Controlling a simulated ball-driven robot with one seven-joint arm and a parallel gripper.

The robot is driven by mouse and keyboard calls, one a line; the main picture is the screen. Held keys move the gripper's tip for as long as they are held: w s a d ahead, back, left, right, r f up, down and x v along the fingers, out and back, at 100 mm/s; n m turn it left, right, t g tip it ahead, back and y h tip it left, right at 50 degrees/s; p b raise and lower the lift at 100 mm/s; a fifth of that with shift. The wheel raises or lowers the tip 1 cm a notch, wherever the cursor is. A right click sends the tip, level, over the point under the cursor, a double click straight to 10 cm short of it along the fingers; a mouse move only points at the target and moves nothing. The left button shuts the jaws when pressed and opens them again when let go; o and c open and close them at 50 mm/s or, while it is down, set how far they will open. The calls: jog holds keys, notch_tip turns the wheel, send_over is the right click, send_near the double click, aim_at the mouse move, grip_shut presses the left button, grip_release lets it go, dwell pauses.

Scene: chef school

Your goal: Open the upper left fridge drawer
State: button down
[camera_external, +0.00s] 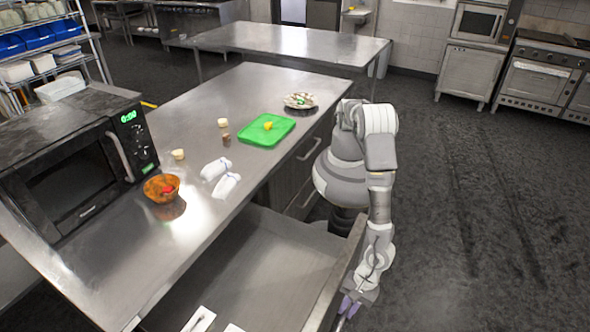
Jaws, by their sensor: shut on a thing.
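The upper left fridge drawer (265,262) is pulled far out from under the steel counter, and its grey inside shows. Its front panel (338,272) stands beside my arm at the lower right. My gripper (350,304) is on the outer side of that front panel, pointing down, and is shut on the drawer's handle. The handle is mostly hidden by the gripper and the panel.
Closed drawers (305,150) sit farther right. The dark floor (480,230) right of my arm is clear.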

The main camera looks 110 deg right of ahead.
jog(key=s+a, duration=0.3)
jog(key=c, duration=1.1)
grip_release()
jog(key=p+v, duration=0.3)
jog(key=v, duration=0.4)
jog(key=shift+s+r, duration=0.2)
jog(key=shift+r, duration=0.1)
